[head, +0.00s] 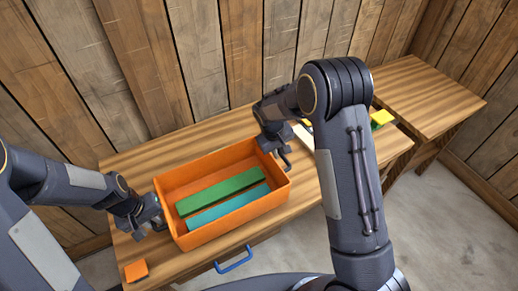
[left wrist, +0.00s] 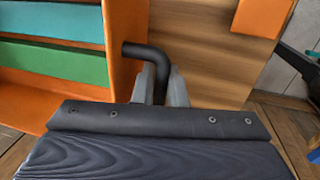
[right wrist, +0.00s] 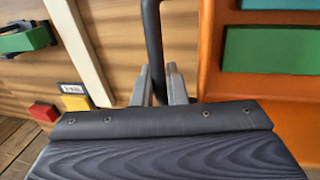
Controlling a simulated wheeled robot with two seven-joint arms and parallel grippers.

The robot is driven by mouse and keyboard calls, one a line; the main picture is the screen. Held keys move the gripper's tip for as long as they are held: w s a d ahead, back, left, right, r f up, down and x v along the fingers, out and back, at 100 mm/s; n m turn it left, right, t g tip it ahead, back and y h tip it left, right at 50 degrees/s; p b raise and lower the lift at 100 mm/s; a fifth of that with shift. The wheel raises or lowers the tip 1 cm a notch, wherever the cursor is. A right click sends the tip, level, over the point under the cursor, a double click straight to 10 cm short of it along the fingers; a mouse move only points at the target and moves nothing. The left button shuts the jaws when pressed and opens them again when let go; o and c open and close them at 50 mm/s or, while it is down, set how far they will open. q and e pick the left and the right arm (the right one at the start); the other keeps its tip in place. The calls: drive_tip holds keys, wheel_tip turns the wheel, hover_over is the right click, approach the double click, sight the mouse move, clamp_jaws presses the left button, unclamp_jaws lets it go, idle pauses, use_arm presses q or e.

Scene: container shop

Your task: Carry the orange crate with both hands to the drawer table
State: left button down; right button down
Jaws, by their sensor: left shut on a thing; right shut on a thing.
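The orange crate (head: 225,228) is over the wooden table that has a blue drawer handle (head: 233,260). I cannot tell whether its base touches the tabletop (head: 130,160). A green bar (head: 222,191) and a teal bar (head: 230,207) lie inside it. My left gripper (head: 154,214) is shut on the black handle at the crate's left end; this handle (left wrist: 146,50) shows between the fingers in the left wrist view. My right gripper (head: 278,150) is shut on the black handle at the right end, which shows in the right wrist view (right wrist: 153,40).
A small orange block (head: 136,270) lies near the table's front left corner. A white bar (right wrist: 78,50), a green object (right wrist: 28,40), and yellow (right wrist: 74,94) and red (right wrist: 43,112) pieces lie right of the crate. Another wooden tabletop (head: 425,95) stands at right. Plank walls (head: 215,60) close the back.

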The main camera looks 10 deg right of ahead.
use_arm(q)
drive_tip(key=shift+a+r, duration=0.2)
drive_tip(key=shift+r, duration=0.05)
use_arm(e)
drive_tip(key=shift+a+r, duration=0.15)
drive_tip(key=shift+r, duration=0.15)
use_arm(q)
drive_tip(key=shift+f, duration=0.1)
use_arm(e)
drive_tip(key=shift+a+f, duration=0.1)
use_arm(q)
drive_tip(key=shift+f, duration=0.15)
use_arm(e)
drive_tip(key=shift+f, duration=0.15)
